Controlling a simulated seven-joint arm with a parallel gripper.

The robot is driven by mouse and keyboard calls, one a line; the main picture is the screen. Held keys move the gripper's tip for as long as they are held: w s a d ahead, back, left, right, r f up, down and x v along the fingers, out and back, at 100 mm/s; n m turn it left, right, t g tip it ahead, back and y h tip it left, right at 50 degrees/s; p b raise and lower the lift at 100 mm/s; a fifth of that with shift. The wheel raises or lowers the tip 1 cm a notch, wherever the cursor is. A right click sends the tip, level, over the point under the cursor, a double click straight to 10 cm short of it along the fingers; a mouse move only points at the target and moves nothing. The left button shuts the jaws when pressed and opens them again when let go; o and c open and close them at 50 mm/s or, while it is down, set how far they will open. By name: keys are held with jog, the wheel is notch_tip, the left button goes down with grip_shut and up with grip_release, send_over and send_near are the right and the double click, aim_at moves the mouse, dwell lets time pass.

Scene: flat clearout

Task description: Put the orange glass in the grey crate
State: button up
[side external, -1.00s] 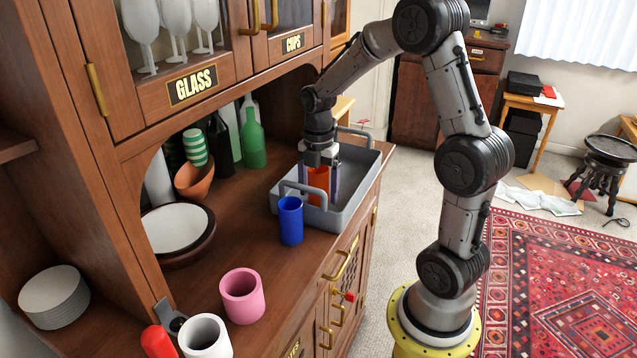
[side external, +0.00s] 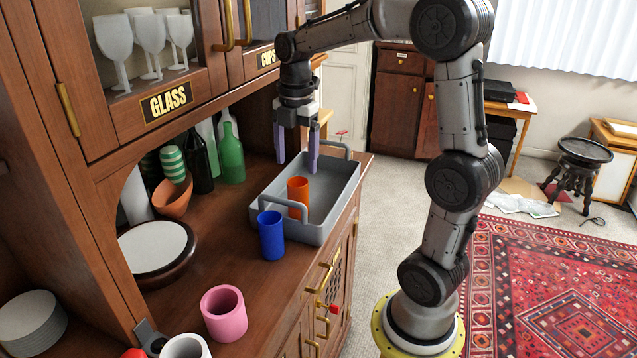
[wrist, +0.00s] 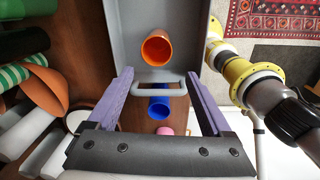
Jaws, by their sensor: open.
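The orange glass (side external: 298,197) stands upright inside the grey crate (side external: 340,192), near the crate's front handle. In the wrist view the orange glass (wrist: 156,49) shows its open mouth, with the grey crate (wrist: 120,14) around it. My gripper (side external: 297,163) is open and empty, raised above the crate and apart from the glass. Its purple fingers also show in the wrist view (wrist: 160,84), spread wide with nothing between them touching.
A blue cup (side external: 271,235) stands just outside the crate's front end. A pink cup (side external: 224,313) and a white cup (side external: 186,347) are nearer. Green bottles (side external: 231,155) and a terracotta bowl (side external: 173,197) stand in the alcove at left. The cabinet's upper doors overhang the counter.

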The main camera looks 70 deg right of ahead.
jog(key=s+a+m+t, duration=0.5)
jog(key=s+a+m, duration=0.9)
jog(key=m, duration=0.2)
jog(key=shift+s+a+f+m, duration=0.15)
jog(key=shift+s+f+m, duration=0.05)
jog(key=shift+f+m, duration=0.15)
